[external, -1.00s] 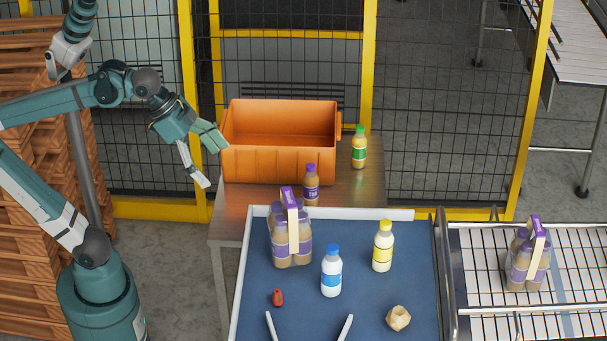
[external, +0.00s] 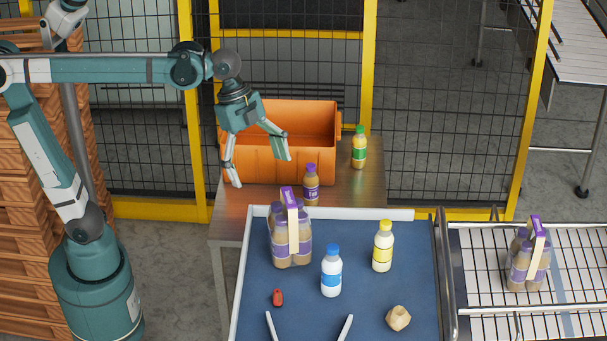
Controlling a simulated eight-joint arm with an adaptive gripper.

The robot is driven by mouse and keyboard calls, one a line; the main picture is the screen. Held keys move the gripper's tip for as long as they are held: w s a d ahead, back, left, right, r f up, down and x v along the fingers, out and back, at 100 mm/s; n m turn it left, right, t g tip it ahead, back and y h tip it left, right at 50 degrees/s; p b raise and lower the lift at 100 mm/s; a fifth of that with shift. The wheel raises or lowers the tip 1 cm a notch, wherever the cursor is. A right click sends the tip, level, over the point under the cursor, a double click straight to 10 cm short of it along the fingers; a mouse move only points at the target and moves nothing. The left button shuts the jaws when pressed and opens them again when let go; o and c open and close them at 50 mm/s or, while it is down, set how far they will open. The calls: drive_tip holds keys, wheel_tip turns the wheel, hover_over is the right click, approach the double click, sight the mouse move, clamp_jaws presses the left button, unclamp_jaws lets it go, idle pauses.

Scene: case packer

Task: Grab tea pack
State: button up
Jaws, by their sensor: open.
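A tea pack (external: 291,246) of several brown bottles with purple caps and labels and a cream carry strap stands upright on the blue tray, at its back left. A second, similar pack (external: 525,268) stands on the roller conveyor at the right. My gripper (external: 262,172) is open and empty, pointing down in front of the orange crate. It is above and a little left of the tea pack on the tray, apart from it.
The orange crate (external: 278,166) stands on a metal table (external: 226,222) with a single purple-capped bottle (external: 311,185) and a green-capped bottle (external: 359,147). The blue tray (external: 385,292) also holds a blue-capped bottle (external: 331,272), a yellow-capped bottle (external: 383,247), a red object (external: 278,297) and a beige lump (external: 398,318).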

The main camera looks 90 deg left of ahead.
sight(289, 196)
drive_tip(key=w+m+p, duration=0.1)
drive_tip(key=w+p, duration=0.1)
drive_tip(key=w+m+g+h+p, duration=0.1)
drive_tip(key=w+m, duration=0.1)
drive_tip(key=w+m+p, duration=0.1)
drive_tip(key=w+p, duration=0.1)
drive_tip(key=shift+w+d+f+g+p, duration=0.1)
drive_tip(key=shift+d+f+g+p, duration=0.2)
drive_tip(key=shift+d+f+p, duration=0.1)
drive_tip(key=shift+w+d+f+m+g+h+p, duration=0.15)
drive_tip(key=shift+w+f+m+h+p, duration=0.1)
drive_tip(key=shift+w+m+p, duration=0.25)
drive_tip(key=shift+w+a+f+m+g+h+p, duration=0.15)
drive_tip(key=shift+w+m+h+p, duration=0.15)
drive_tip(key=shift+m, duration=0.2)
wheel_tip(289, 196, down, 5)
drive_tip(key=shift+d+f, duration=0.1)
drive_tip(key=shift+d, duration=0.05)
drive_tip(key=shift+x, duration=1.2)
drive_tip(key=shift+x, duration=2.65)
drive_tip(key=shift+d, duration=0.1)
